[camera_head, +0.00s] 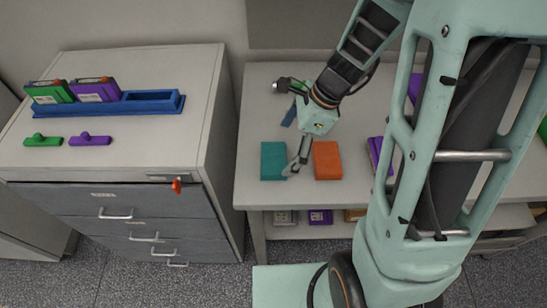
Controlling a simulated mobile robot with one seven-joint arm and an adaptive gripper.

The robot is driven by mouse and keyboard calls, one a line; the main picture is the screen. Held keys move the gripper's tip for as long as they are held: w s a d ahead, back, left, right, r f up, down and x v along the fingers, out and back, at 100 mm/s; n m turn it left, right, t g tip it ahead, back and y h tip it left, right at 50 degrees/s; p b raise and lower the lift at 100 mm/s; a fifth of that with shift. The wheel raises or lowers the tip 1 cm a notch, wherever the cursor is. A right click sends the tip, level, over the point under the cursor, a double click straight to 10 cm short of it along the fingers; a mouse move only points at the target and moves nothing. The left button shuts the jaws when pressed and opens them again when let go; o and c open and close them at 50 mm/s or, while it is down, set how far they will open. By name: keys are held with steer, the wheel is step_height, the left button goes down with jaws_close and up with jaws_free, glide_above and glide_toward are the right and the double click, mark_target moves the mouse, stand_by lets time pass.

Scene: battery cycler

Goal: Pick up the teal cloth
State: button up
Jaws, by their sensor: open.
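The teal cloth (273,161) is a flat, folded block near the front left of the grey table (253,112). An orange block like it (327,160) lies just to its right. My gripper (292,171) reaches down from the upper right, with its fingers at the right edge of the teal cloth, between it and the orange one. The gripper is open and holds nothing. I cannot tell whether a finger touches the teal cloth.
A cabinet (210,85) on the left carries a blue rack (150,103) with green and purple modules, and green and purple handled pieces. A shelf below holds boxes.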

mark_target(277, 158)
steer(key=x, duration=0.4)
steer(key=c, duration=1.2)
